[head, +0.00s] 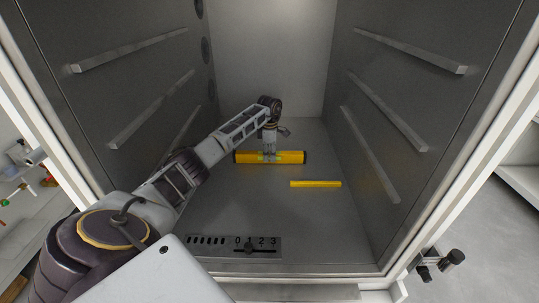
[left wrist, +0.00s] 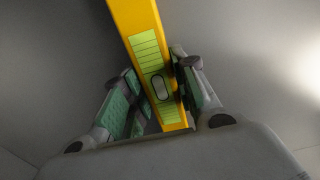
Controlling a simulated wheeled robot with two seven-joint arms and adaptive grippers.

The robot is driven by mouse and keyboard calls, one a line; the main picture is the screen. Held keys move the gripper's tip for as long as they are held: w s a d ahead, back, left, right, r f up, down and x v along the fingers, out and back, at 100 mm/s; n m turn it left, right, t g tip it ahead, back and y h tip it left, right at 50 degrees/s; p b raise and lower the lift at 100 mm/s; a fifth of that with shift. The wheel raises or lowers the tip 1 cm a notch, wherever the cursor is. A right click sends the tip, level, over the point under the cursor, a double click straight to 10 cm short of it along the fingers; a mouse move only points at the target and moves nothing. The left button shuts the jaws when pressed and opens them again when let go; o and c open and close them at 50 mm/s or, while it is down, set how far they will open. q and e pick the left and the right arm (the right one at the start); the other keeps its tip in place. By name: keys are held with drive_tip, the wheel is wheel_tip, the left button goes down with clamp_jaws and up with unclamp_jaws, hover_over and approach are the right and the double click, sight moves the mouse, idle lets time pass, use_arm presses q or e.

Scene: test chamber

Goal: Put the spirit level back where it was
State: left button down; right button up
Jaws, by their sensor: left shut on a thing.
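The yellow spirit level (head: 287,157) with dark ends lies crosswise toward the back of the chamber in the head view. My left gripper (head: 269,156) comes down on it from above, near its middle, and is shut on it. In the left wrist view the spirit level (left wrist: 138,22) runs between the two green-padded fingers of the left gripper (left wrist: 156,98), with its vial between them. Whether the level touches the chamber floor I cannot tell. My right gripper is in neither view.
A thinner yellow bar (head: 316,184) lies on the chamber floor (head: 245,205), nearer and to the right. Rails line both side walls, such as the right one (head: 385,117). A grey panel marked 0 to 3 (head: 233,246) is near the front edge. The floor's right front is clear.

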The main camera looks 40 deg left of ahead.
use_arm(q)
drive_tip(key=shift+f, duration=0.1)
drive_tip(key=c, duration=1.1)
unclamp_jaws()
drive_tip(key=shift+r+b, duration=0.35)
drive_tip(key=shift+r, duration=5.75)
drive_tip(key=shift+d, duration=0.1)
